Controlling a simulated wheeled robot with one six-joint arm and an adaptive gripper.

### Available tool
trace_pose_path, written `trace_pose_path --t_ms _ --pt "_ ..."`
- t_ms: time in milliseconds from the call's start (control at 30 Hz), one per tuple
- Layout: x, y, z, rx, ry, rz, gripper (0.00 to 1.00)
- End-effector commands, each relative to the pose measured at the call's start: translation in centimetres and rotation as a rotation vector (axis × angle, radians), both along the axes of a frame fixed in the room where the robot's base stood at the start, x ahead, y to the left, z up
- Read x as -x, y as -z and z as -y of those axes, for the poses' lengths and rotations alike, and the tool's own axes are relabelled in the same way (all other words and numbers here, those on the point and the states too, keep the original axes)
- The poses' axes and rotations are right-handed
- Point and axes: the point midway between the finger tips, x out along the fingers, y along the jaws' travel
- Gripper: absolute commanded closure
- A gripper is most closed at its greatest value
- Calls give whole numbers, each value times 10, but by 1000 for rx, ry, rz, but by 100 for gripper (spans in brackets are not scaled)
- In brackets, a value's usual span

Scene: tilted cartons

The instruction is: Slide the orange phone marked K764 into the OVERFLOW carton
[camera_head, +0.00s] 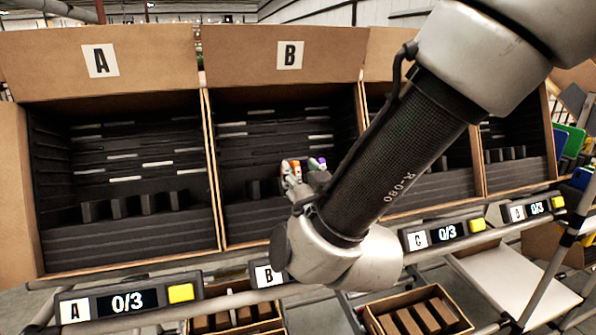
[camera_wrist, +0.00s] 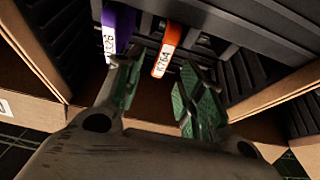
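The orange phone (camera_wrist: 168,48) stands on edge in a slot, its white label reading K764 or close to it. A purple phone (camera_wrist: 118,28) with a white label stands to its left. My gripper (camera_wrist: 158,88) is open and empty, its green-padded fingers just short of the orange phone and apart from it. In the head view, the orange phone (camera_head: 291,168) and purple phone (camera_head: 321,162) show inside carton B (camera_head: 325,82), partly hidden by my gripper and arm. I see no carton marked OVERFLOW.
Carton A (camera_head: 150,65) stands left of B, with empty slots. More tilted cartons stand to the right, partly behind my arm. Counter displays on the front rail (camera_head: 226,287) read 0/3. Lower cartons (camera_head: 414,312) with dividers sit below. A white shelf (camera_head: 508,283) is at lower right.

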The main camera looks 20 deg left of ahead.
Motion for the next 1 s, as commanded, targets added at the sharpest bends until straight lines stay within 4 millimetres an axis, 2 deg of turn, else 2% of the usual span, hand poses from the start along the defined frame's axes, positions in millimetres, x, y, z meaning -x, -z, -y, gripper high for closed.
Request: trace_pose_path --t_ms 500,867,1000 --pt "-59 -1 -36 -3 4 5 62" --pt "-65 -1 -39 -3 2 4 62" --pt "-64 -1 -39 -3 2 4 87"
